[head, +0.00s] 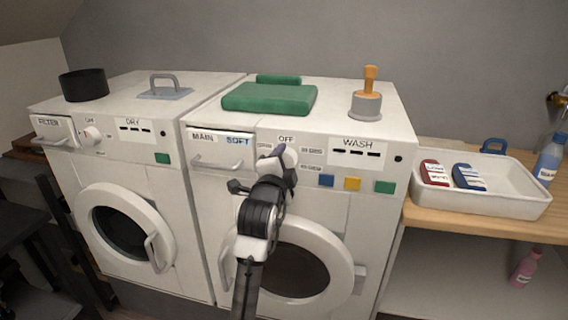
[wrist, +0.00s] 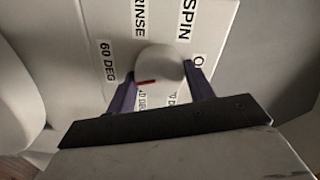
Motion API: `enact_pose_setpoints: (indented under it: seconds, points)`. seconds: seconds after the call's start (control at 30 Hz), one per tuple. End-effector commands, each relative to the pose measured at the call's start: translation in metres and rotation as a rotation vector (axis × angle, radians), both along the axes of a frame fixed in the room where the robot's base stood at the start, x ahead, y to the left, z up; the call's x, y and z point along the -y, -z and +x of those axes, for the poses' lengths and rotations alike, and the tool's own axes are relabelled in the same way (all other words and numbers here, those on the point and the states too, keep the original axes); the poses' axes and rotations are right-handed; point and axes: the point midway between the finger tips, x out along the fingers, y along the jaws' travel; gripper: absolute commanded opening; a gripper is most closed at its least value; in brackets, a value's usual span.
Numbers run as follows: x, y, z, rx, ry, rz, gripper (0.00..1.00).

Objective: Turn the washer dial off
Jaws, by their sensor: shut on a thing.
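The washer (head: 395,123) is the right-hand white machine, marked WASH. Its white round dial (wrist: 160,66) sits on a panel with the labels SPIN, RINSE, 60 DEG and others. A red mark (wrist: 146,82) on the dial's lower left lies near a partly covered label that seems to read 40 DEG. The OFF label (head: 286,139) is above the dial in the head view; in the wrist view it is partly hidden at the right. My gripper (wrist: 160,84) is shut on the dial, with one purple finger on each side. In the head view my gripper (head: 286,165) partly covers the dial.
The detergent drawer (head: 221,150) is left of the dial; blue (head: 326,181), yellow (head: 352,183) and green (head: 384,187) buttons are right. The washer door (head: 338,262) is below. The dryer (head: 85,165) stands at left, and a white tray (head: 482,201) sits on the right counter.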

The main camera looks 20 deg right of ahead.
Motion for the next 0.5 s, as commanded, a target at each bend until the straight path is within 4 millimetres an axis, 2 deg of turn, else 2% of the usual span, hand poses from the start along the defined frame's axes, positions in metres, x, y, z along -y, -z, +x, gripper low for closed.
enact_pose_setpoints:
  seconds: [0.5]
  points:
    - [-0.0003,-0.0015,0.0003,-0.277,0.000,-0.406,0.30]
